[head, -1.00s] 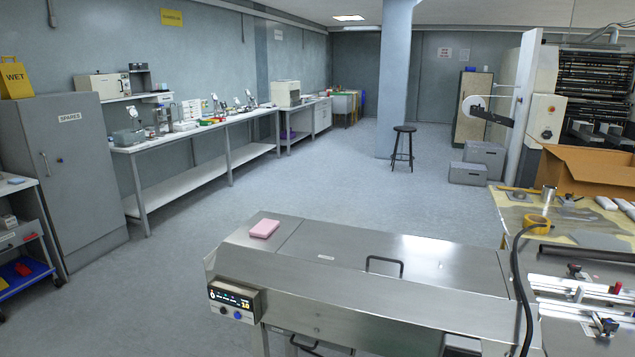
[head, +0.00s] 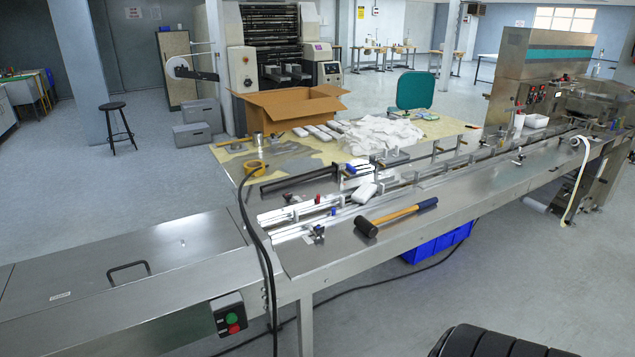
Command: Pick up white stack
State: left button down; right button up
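A white block-shaped stack (head: 365,193) lies slantwise on the long steel infeed bed (head: 400,218), beside the guide rails. More white pieces (head: 357,173) lie just behind it along the rails; their shape is hard to make out. Several white packs (head: 318,132) lie in a row on the table behind, next to a loose heap of white sheets (head: 385,133). I cannot tell which of these the task calls the white stack. Neither of my grippers is in view.
A mallet (head: 395,216) lies near the bed's front edge. A black cable (head: 255,240) arches over the bed's left end. A blue crate (head: 438,243) sits under the bed. Floor in front is mostly clear.

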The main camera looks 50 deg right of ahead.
aim_at(366, 190)
jog(key=z, duration=1.9)
jog(key=i+z, duration=0.15)
jog(key=i, duration=0.05)
